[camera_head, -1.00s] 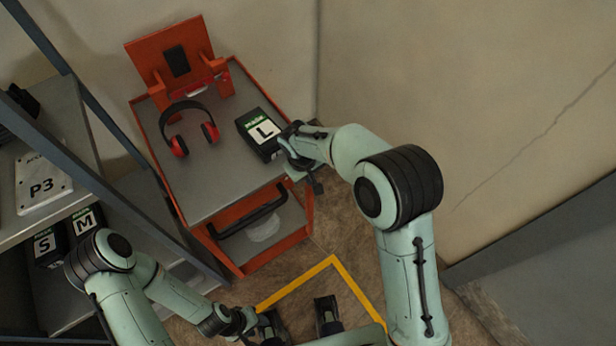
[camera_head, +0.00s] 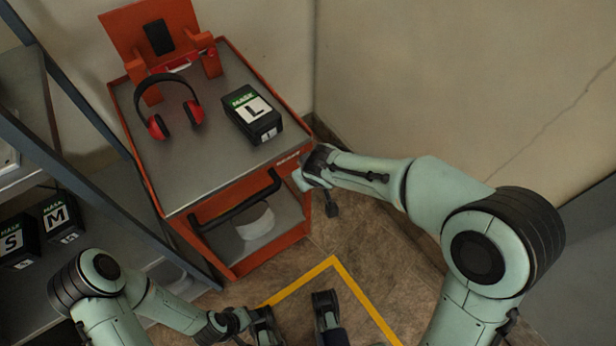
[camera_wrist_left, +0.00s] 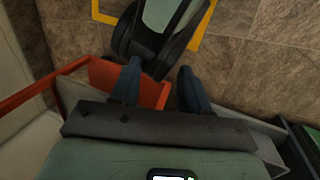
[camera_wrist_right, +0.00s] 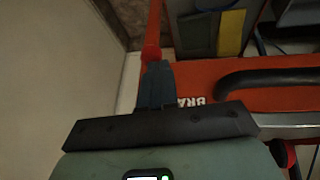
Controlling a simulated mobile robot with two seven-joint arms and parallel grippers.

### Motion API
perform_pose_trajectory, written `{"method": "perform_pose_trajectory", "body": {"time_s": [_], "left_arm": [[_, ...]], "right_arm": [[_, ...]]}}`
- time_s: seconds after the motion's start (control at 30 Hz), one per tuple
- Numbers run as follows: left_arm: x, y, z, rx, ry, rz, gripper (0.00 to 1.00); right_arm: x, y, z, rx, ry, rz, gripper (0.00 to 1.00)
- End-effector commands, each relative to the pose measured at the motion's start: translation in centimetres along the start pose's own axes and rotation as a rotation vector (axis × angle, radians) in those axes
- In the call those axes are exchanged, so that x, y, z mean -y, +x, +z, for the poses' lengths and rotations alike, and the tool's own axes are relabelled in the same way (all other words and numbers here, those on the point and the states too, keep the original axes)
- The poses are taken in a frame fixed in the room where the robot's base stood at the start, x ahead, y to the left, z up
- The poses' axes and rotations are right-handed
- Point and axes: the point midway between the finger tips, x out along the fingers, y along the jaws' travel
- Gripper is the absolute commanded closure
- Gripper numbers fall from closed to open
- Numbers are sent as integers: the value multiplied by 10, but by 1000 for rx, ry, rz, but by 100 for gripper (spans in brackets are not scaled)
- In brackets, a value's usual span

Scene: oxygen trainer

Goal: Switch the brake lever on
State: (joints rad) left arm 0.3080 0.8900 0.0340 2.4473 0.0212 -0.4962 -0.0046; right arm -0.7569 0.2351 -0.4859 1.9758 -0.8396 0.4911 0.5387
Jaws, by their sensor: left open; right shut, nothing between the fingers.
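In the right wrist view a small red rounded part (camera_wrist_right: 151,52) shows at my right fingertips, beside the orange panel with partly hidden "BRA" lettering (camera_wrist_right: 190,102). It looks like the brake lever, but its position cannot be told. My right gripper (camera_wrist_right: 157,68) is shut and empty; its tips overlap or touch the red part, and contact is unclear. In the head view it is by the right front corner of the orange cart (camera_head: 185,229), and the lever is hidden there. My left gripper (camera_wrist_left: 160,78) is open and empty, low in front of the cart.
Red headphones (camera_head: 157,127) and a black mask box marked L (camera_head: 252,114) rest on the cart top. A black handle (camera_head: 236,203) crosses the cart front. Shelving with mask boxes S (camera_head: 14,243) and M (camera_head: 57,214) stands left. A wall is close on the right.

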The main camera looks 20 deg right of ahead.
Motion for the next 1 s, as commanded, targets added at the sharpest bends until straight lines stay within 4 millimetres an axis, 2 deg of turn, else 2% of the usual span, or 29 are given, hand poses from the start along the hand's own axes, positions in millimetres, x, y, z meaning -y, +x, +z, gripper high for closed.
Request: {"method": "perform_pose_trajectory", "body": {"time_s": [0.03,0.1,0.2,0.4,0.7,1.0], "left_arm": [[7,18,-17,-43,-5,-4,54],[11,28,-36,-96,-9,-7,54],[16,37,-56,-154,-13,-10,54],[21,47,-82,-224,-18,-15,54],[38,64,-61,-153,-38,-43,54],[41,66,-57,-137,-42,-48,54]], "right_arm": [[3,10,6,-41,3,-5,100],[2,13,7,-55,10,-2,100],[2,16,10,-51,10,0,100],[3,22,17,-48,9,1,100],[4,27,21,-49,7,2,100],[4,28,22,-48,8,2,100]]}}
